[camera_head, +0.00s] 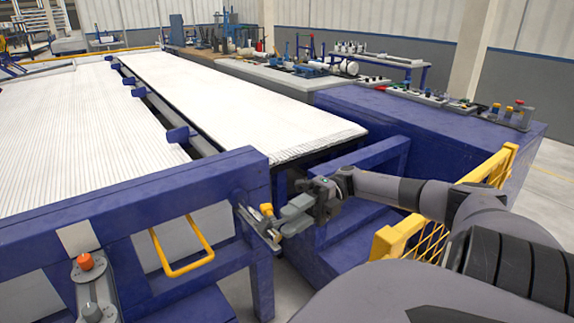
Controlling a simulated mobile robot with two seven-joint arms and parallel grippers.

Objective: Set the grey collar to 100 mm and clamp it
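A slim metal rail (258,232) is fixed along the blue frame post, near the middle of the view. A yellow knob (266,209) stands at the rail. Small grey metal parts sit close around it, and I cannot tell the grey collar apart from them. My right gripper (285,217) reaches in from the right, with its grey fingers just right of the knob and rail. Whether the fingers touch anything, or how far apart they are, is unclear at this size. Scale marks are not readable. My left gripper is not in view.
A blue frame (130,198) with a yellow handle (183,268) and an orange-red button (85,261) fills the left front. White pipe beds (230,95) extend behind. A yellow guard (445,236) is close beside my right arm. A blue bench (430,140) with controls stands behind.

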